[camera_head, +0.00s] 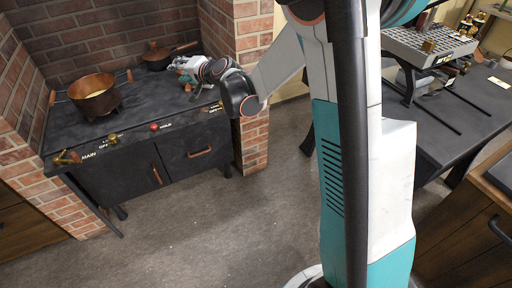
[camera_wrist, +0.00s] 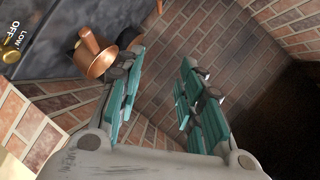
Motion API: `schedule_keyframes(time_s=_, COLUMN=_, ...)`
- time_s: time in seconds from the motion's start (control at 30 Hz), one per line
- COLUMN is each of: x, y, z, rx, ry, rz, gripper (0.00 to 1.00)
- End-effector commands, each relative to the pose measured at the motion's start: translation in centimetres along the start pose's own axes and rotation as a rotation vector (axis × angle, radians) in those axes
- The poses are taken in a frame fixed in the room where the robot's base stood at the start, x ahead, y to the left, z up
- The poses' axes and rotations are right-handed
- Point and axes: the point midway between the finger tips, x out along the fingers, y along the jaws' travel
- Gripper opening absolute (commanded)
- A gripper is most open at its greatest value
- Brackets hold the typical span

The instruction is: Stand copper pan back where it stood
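A round copper pan (camera_head: 94,95) stands upright on the left part of the dark stove top, with short wooden-tipped handles on its sides. In the wrist view a copper vessel (camera_wrist: 100,62) with a handle shows at upper left, beyond the left finger.
Brick walls (camera_head: 95,35) enclose the stove (camera_head: 145,115) behind and at the sides. Knobs line its front edge. A dark table (camera_head: 445,115) stands at right.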

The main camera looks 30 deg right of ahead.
Motion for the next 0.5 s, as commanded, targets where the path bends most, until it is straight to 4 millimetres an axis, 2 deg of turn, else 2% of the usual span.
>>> schedule_keyframes(time_s=0.03, x=-1.8, y=-0.9, z=0.5, rx=-0.041, ry=-0.017, rz=0.021, gripper=0.34)
schedule_keyframes(time_s=0.2, x=-7.2, y=-2.6, z=2.4, rx=-0.185, ry=-0.073, rz=0.098, gripper=0.34)
schedule_keyframes(time_s=0.33, x=-11.7, y=-3.1, z=4.0, rx=-0.293, ry=-0.116, rz=0.160, gripper=0.34)
schedule_keyframes(time_s=0.5, x=-17.7, y=-2.7, z=6.2, rx=-0.430, ry=-0.172, rz=0.245, gripper=0.34)
